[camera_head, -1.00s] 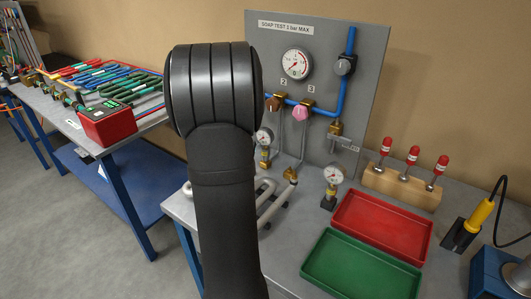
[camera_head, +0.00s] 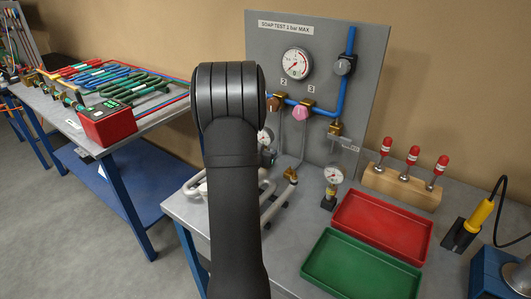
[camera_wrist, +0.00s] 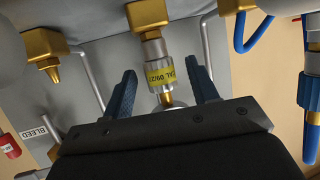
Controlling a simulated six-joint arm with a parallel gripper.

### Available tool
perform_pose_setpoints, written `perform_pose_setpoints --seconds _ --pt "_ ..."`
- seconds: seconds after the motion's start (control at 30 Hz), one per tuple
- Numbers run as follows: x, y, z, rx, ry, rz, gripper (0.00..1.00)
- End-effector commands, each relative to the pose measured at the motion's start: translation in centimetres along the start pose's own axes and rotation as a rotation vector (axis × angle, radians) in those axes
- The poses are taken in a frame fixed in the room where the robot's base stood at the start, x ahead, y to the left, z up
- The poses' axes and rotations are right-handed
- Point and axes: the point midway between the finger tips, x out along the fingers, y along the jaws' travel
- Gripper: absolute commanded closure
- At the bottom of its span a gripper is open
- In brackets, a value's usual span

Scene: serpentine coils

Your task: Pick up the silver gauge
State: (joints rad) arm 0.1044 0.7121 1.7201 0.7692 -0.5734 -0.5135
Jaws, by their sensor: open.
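A small silver gauge (camera_head: 263,136) with a white dial is partly hidden behind my arm, in front of the grey test panel. In the wrist view, a silver stem (camera_wrist: 158,62) with a yellow label hangs from a brass fitting (camera_wrist: 150,14), and it appears to belong to this gauge. My gripper (camera_wrist: 160,70) is open, with one blue finger on each side of the stem and visible gaps. The dial is hidden there. In the head view my arm hides the fingers. A similar gauge (camera_head: 333,175) stands upright on a dark base, right of my arm.
The panel (camera_head: 370,110) carries a large dial (camera_head: 296,63), valves and blue pipe. Silver bent pipes (camera_head: 277,213) lie near my arm. A red tray (camera_head: 381,226), a green tray (camera_head: 345,268) and a wooden block (camera_head: 400,188) with red-handled tools stand at right.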

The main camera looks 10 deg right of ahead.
Motion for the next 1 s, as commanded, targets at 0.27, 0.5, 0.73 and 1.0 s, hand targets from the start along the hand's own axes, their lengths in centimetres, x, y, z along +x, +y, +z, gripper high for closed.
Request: perform_pose_setpoints --seconds 0.27,0.5,0.73,1.0 --pt "1.59 -0.09 -0.09 0.0 0.001 -0.003 0.46" --pt "1.55 -0.09 -0.09 0.0 0.001 -0.003 0.68" --pt "1.54 -0.1 -0.14 0.001 0.002 -0.003 1.0" --pt "1.22 -0.11 -1.0 0.003 0.004 -0.002 1.0"
